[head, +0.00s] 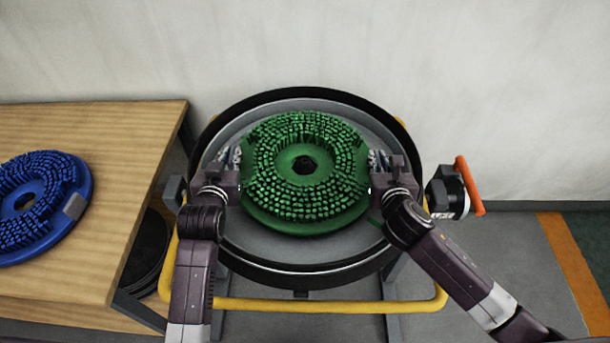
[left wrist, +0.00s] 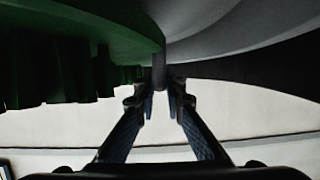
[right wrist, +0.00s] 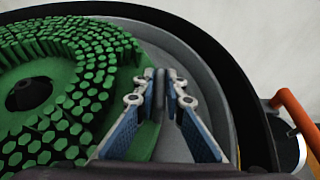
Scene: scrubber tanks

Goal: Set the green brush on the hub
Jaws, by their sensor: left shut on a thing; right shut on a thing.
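The green brush (head: 306,222) is a round disc with bristles facing up and a hole in its middle. It is over the grey round deck (head: 255,248) with the black rim. My left gripper (head: 236,160) is shut on its left edge, and my right gripper (head: 372,160) is shut on its right edge. In the left wrist view the fingers (left wrist: 160,88) pinch a tab at the brush's edge. In the right wrist view the fingers (right wrist: 162,82) close on the brush's edge beside the bristles. A dark hub (right wrist: 30,93) shows in the brush's hole. I cannot tell whether the brush rests on it.
A blue brush (head: 70,228) lies on the wooden table (head: 110,130) at the left. A yellow rail (head: 320,306) runs around the machine. A knob with an orange handle (head: 470,186) sticks out at the right. A pale wall stands behind.

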